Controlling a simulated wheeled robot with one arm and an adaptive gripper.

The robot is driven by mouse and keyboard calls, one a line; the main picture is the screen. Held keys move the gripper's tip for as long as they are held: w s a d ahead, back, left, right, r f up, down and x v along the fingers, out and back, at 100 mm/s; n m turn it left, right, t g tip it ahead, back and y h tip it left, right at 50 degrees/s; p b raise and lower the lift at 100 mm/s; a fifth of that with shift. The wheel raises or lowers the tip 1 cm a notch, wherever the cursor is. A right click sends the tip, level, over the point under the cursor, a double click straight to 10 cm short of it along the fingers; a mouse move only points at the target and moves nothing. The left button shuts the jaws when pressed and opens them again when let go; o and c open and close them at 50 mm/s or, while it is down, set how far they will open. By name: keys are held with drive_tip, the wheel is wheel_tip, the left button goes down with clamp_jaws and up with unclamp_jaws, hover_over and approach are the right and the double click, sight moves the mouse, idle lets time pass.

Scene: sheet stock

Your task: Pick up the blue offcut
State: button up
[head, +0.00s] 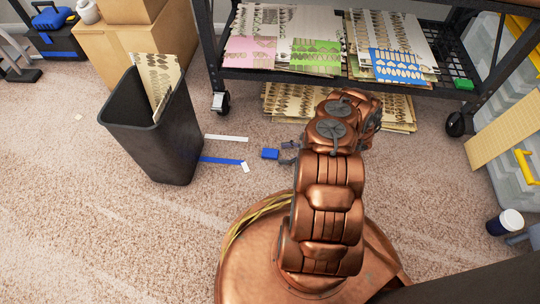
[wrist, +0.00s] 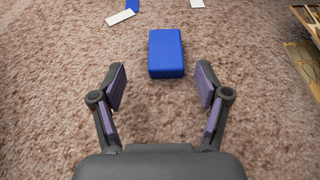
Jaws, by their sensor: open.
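The blue offcut, a small blue block (head: 270,154), lies on the carpet just left of my gripper (head: 287,154) in the head view. In the wrist view the blue block (wrist: 166,53) lies flat, ahead of and between the lines of the two fingers. My gripper (wrist: 163,88) is open and empty, its fingertips short of the block and apart from it. A longer blue strip (head: 221,160) lies farther left on the carpet; its end also shows at the top of the wrist view (wrist: 205,74).
White strips (head: 226,138) lie near the dark waste bin (head: 150,140), which holds a patterned sheet. A wheeled rack (head: 345,80) with cut sheets stands behind, more sheets beneath it. Clear plastic drawers (head: 510,165) and a cup (head: 505,222) stand right.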

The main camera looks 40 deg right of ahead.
sight(271, 153)
drive_tip(key=b+x, duration=0.1)
drive_tip(key=x, duration=0.1)
drive_tip(key=b+x, duration=0.2)
drive_tip(key=shift+w, duration=0.4)
drive_tip(key=shift+w+a+f, duration=0.1)
drive_tip(key=shift+w+a, duration=0.2)
drive_tip(key=shift+c, duration=0.4)
drive_tip(key=c, duration=1.1)
